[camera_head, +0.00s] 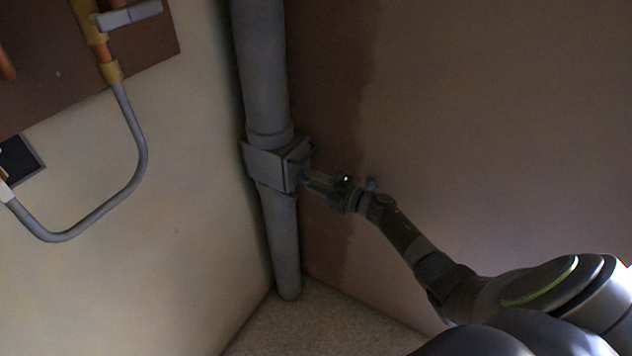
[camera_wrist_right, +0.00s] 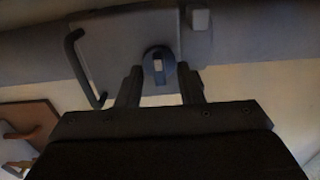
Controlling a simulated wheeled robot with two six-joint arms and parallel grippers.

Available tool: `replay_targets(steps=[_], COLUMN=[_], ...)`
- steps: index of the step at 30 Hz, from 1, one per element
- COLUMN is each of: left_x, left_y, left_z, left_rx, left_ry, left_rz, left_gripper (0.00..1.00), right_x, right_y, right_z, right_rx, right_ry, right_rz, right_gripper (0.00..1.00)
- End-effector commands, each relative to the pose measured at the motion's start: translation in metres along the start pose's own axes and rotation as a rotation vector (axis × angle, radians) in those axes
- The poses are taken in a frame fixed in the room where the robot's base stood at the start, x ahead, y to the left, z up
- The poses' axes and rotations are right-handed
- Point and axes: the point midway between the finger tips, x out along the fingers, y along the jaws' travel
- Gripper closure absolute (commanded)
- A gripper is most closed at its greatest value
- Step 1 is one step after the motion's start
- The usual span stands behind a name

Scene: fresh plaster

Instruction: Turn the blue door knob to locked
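The blue door knob (camera_wrist_right: 158,62) shows in the right wrist view as a small round, dull blue-grey disc with a pale mark at its middle. It sits on a flat grey door (camera_wrist_right: 118,42). My right gripper (camera_wrist_right: 159,78) is open, with one finger on each side of the knob's lower part. Whether the fingers touch it is not clear. In the head view my right gripper (camera_head: 306,178) reaches the grey box (camera_head: 266,167) on the pipe from the right; the knob is too small and dark to make out there. My left gripper is not in view.
A thick vertical grey pipe (camera_head: 262,70) carries the box in the wall corner. A bar handle (camera_wrist_right: 82,68) stands on the door left of the knob in the wrist view. A brown board (camera_head: 60,60) with a curved grey hose (camera_head: 141,150) hangs on the left wall.

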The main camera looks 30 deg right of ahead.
Motion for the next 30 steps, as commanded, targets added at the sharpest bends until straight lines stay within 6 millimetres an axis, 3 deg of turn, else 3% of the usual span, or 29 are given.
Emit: replay_targets(steps=[8,21,30], left_x=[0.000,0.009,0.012], left_y=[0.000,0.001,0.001], left_z=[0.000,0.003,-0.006], left_rx=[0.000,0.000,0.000], left_ry=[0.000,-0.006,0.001], left_rz=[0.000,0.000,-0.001], left_gripper=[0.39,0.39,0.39], right_x=[-0.023,-0.124,-0.168], right_y=[-0.001,-0.003,-0.001], right_z=[0.001,0.000,0.000], right_rx=[-0.001,-0.002,-0.001], right_ry=[-0.001,0.001,0.000], right_rz=[-0.003,-0.005,-0.002], right_gripper=[0.66,0.66,0.66])
